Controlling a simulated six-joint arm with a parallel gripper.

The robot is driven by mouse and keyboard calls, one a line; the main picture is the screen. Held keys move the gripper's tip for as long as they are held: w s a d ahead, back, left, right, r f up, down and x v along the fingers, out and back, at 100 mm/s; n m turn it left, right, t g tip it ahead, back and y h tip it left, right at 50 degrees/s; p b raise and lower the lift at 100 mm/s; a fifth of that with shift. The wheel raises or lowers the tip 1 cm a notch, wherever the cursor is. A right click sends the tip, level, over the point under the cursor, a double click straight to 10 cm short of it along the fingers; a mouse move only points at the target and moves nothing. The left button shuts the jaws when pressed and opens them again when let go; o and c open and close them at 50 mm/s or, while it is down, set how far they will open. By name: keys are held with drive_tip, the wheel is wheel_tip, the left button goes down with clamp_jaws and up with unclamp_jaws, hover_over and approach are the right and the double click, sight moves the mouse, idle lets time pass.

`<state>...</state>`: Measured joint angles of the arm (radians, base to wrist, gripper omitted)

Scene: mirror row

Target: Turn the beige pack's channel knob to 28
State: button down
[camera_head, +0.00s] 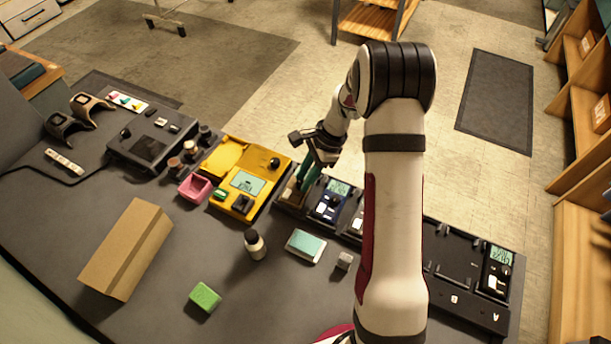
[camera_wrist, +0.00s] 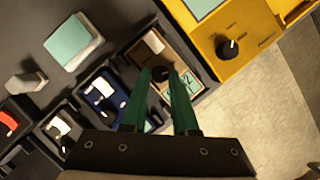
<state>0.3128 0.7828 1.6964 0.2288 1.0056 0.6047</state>
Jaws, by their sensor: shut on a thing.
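The beige pack (camera_head: 287,196) sits at the left end of the dark rack in the head view, partly covered by my gripper (camera_head: 303,183). In the wrist view the beige pack (camera_wrist: 181,56) shows a small teal screen (camera_wrist: 190,84), whose digits I cannot read. Its dark channel knob (camera_wrist: 158,73) is between the green fingertips of my gripper (camera_wrist: 159,74). My gripper is shut on this knob. The fingers hide part of the knob and of the pack's face, and I cannot make out the pointer.
The yellow device (camera_head: 247,178) with its own dark knob (camera_wrist: 228,47) stands close beside the beige pack. The blue pack (camera_wrist: 104,98) is on the other side in the rack (camera_head: 455,262). A teal-topped block (camera_head: 306,246) and a bottle (camera_head: 255,244) stand in front.

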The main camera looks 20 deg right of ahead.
drive_tip(key=n, duration=0.2)
drive_tip(key=n+g, duration=0.1)
drive_tip(key=n, duration=0.1)
drive_tip(key=n+g, duration=0.1)
drive_tip(key=n, duration=0.1)
drive_tip(key=shift+w+a+h, duration=0.1)
drive_tip(key=shift+w+h, duration=0.15)
drive_tip(key=shift+h, duration=0.05)
idle(0.5)
drive_tip(key=c, duration=0.7)
unclamp_jaws()
drive_tip(key=shift+o, duration=0.2)
drive_tip(key=shift+r, duration=0.1)
drive_tip(key=v, duration=1.5)
drive_tip(key=shift+w+r, duration=0.25)
drive_tip(key=shift+w, duration=0.1)
